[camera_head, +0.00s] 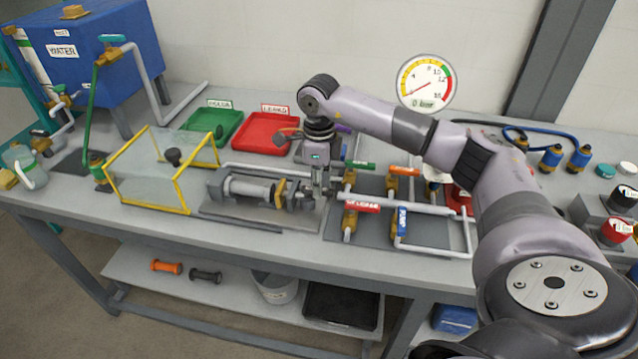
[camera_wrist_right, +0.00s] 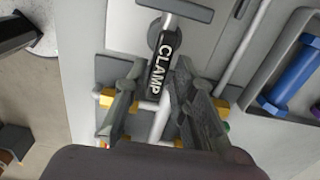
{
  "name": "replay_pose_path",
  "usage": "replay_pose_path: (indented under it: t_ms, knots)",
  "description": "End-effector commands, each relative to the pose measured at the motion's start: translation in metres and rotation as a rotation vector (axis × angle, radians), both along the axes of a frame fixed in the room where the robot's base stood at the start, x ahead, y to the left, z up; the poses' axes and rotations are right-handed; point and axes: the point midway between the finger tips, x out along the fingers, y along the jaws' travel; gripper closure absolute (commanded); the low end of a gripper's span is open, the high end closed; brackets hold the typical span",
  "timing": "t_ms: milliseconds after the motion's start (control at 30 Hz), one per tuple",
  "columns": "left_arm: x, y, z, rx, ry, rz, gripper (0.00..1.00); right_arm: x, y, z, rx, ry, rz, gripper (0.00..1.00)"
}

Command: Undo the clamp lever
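The clamp lever, a black bar with white CLAMP lettering (camera_wrist_right: 162,68), shows in the right wrist view on a grey round base with a crossbar at its far end. My right gripper (camera_wrist_right: 160,75) is open, its dark fingers on either side of the lever with a visible gap to the left. I cannot tell whether the right finger touches it. In the head view my right gripper (camera_head: 319,190) points down at the right end of the grey pump (camera_head: 250,187); the lever itself is hard to make out there. My left gripper is not in view.
A yellow-framed clear guard (camera_head: 148,190) stands left of the pump. Valves and pipes, with a red-labelled handle (camera_head: 362,206) and a blue handle (camera_head: 402,222), stand close on the right. Green (camera_head: 205,121) and red (camera_head: 262,134) trays lie behind. A pressure gauge (camera_head: 425,83) hangs on the wall.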

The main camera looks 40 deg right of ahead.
Motion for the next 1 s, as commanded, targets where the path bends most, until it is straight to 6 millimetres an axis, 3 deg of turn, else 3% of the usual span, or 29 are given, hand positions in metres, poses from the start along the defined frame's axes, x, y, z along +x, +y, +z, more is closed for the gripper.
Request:
replay_pose_path:
  t_ms: [333,800,1000]
  knots:
    - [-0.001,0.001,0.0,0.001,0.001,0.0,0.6,0.0,0.0,0.008,0.001,0.001,0.0,0.76]
    - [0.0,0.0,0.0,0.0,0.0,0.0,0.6,0.0,0.0,0.099,0.001,-0.001,0.0,0.76]
    - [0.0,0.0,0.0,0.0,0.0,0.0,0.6,0.0,0.0,0.117,0.001,0.001,0.0,0.76]
